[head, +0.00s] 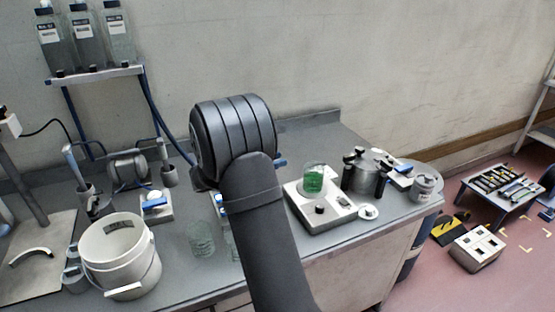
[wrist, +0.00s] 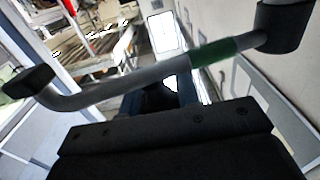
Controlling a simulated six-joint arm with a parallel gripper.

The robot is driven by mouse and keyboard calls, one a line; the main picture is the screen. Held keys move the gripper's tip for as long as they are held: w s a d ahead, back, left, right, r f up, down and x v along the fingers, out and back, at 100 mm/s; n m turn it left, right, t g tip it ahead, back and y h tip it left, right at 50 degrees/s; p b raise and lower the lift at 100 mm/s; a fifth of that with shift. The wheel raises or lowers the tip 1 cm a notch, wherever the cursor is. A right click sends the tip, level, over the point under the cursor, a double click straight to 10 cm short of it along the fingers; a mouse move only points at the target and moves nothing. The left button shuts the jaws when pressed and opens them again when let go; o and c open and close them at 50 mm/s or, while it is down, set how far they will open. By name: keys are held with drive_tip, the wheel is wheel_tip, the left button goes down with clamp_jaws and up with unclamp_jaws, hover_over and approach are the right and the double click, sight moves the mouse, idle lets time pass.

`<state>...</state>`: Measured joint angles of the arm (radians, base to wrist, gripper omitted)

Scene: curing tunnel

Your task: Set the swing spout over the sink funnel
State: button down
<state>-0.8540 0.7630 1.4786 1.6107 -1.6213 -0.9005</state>
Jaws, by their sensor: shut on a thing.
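The swing spout (wrist: 125,88) shows in the wrist view as a bent grey tube with a green band (wrist: 211,52). It runs from a dark round fitting (wrist: 285,27) at upper right to a black end (wrist: 28,84) at left. My gripper (wrist: 160,98) is shut on the spout; its dark body fills the bottom of the wrist view, and the exact contact is hard to see. In the head view my arm hides the gripper and the spout. I cannot make out the sink funnel in either view.
On the grey bench in the head view stand a white bucket (head: 113,262), a hot plate (head: 337,218) with a beaker of green liquid (head: 313,181), and a metal pot (head: 362,171). Glass beakers (head: 202,241) stand left of my arm. Bottles (head: 87,38) sit on a high rack.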

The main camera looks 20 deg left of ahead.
drive_tip(key=shift+s+a, duration=0.3)
drive_tip(key=shift+s, duration=0.05)
drive_tip(key=c, duration=1.1)
unclamp_jaws()
drive_tip(key=v, duration=1.7)
drive_tip(key=shift+s+a+r, duration=0.1)
drive_tip(key=shift+a+r, duration=0.05)
drive_tip(key=shift+a, duration=0.1)
drive_tip(key=x, duration=1.7)
drive_tip(key=shift+w+d, duration=0.2)
drive_tip(key=shift+d, duration=0.1)
